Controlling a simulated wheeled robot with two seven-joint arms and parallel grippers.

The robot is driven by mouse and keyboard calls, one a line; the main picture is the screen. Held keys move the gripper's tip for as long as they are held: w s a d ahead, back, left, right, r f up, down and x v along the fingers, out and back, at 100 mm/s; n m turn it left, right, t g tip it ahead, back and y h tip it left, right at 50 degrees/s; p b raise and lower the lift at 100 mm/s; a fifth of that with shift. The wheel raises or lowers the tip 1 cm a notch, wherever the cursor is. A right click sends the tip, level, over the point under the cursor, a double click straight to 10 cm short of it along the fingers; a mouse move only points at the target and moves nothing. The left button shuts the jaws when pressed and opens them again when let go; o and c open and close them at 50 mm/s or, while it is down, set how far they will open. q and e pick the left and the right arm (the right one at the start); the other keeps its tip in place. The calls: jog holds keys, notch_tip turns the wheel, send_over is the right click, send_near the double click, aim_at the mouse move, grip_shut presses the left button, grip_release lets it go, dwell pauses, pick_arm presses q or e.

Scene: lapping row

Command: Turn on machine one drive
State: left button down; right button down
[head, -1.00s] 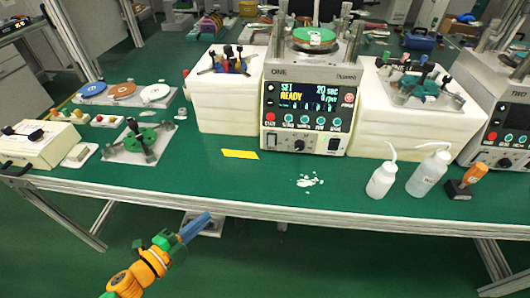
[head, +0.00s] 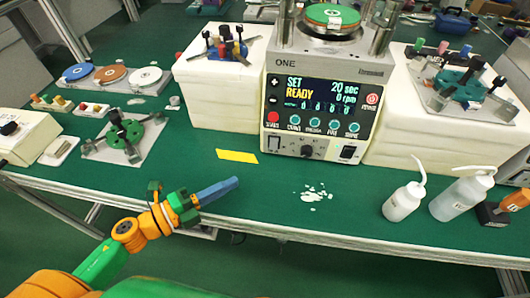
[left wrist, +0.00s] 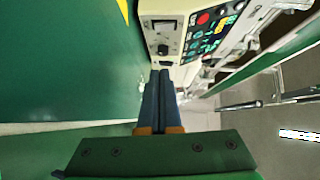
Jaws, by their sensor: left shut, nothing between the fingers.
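Machine one (head: 320,85) stands at the back middle of the green table, labelled ONE. Its lit screen (head: 322,95) reads SET, READY, 20 sec and 0 rpm. Below the screen are a red button (head: 273,117), several teal buttons, a dark knob (head: 307,151), a rocker switch (head: 274,143) at lower left and a black switch (head: 348,152) at lower right. My left gripper (head: 236,182) is shut and empty, in front of the machine and left of it, near the table's front edge. In the left wrist view its fingers (left wrist: 162,80) point toward the machine's front panel (left wrist: 185,35). My right gripper is not in view.
A yellow strip (head: 237,156) and white flakes (head: 313,194) lie on the table (head: 240,200). Two white squeeze bottles (head: 404,200) stand to the right. White blocks (head: 222,90) flank the machine. A green-hubbed fixture (head: 125,134) lies on the left.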

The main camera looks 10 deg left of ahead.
aim_at(276, 149)
pick_arm(q)
jog(key=p+x, duration=0.1)
jog(key=x, duration=0.9)
jog(key=shift+w, duration=0.2)
jog(key=w, duration=0.2)
jog(key=shift+w+a+f, duration=0.1)
jog(key=shift+w+f, duration=0.15)
jog(key=shift+w, duration=0.55)
jog(key=shift+w+f+b, duration=0.15)
jog(key=shift+f+b, duration=0.4)
jog(key=shift+b, duration=0.65)
jog(key=shift+a+r+m, duration=0.1)
jog(key=shift+r+m, duration=0.2)
jog(key=shift+r, duration=0.15)
jog(key=v, duration=0.7)
jog(key=shift+f, duration=0.2)
